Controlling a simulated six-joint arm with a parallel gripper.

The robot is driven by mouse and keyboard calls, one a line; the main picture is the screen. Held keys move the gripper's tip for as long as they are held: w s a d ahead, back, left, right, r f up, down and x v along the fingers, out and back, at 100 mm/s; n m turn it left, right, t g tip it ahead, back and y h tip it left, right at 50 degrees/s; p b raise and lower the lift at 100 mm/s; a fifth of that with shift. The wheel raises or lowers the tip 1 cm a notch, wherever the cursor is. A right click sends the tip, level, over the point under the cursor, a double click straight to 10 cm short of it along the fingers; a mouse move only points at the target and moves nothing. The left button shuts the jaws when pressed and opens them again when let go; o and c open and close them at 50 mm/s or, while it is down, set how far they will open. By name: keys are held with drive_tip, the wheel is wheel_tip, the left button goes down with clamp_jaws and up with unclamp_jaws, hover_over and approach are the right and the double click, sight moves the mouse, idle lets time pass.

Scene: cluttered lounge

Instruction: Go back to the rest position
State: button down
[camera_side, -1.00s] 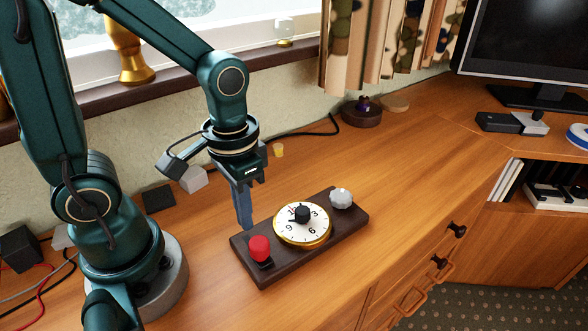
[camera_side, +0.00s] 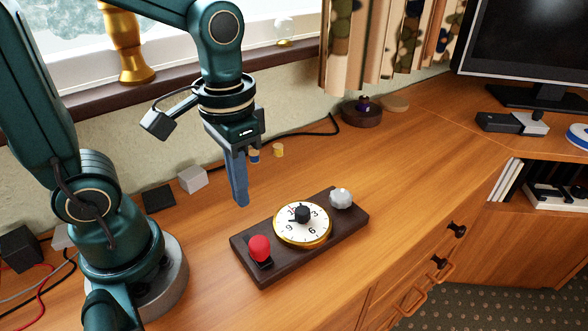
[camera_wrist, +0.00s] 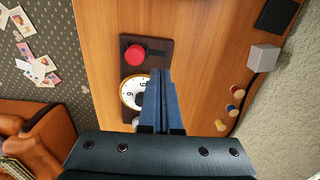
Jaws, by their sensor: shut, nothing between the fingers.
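My gripper (camera_side: 241,203) is shut and empty, its blue-grey fingers pointing down. It hangs in the air behind the dark wooden board (camera_side: 285,256), apart from it. The board carries a red knob (camera_side: 260,248), a white-faced dial with a gold rim (camera_side: 300,234) and black centre knob, and a pale faceted knob (camera_side: 340,198). In the wrist view the shut fingers (camera_wrist: 158,72) cover part of the dial (camera_wrist: 131,90), and the red knob (camera_wrist: 135,54) shows clear of them.
A grey cube (camera_side: 193,179) and a black block (camera_side: 159,198) lie near the wall. Small coloured pegs (camera_side: 278,150) stand behind my gripper. A round dark dish (camera_side: 361,114) and a monitor (camera_side: 525,45) are further right. The desk right of the board is clear.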

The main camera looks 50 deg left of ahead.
drive_tip(key=shift+r, duration=0.1)
drive_tip(key=r+t, duration=0.1)
drive_tip(key=t, duration=0.1)
drive_tip(key=s+r+t, duration=0.1)
drive_tip(key=r+t, duration=0.2)
drive_tip(key=shift+s+a+t, duration=0.25)
drive_tip(key=shift+a+t, duration=0.05)
drive_tip(key=c, duration=1.5)
unclamp_jaws()
drive_tip(key=shift+c, duration=0.2)
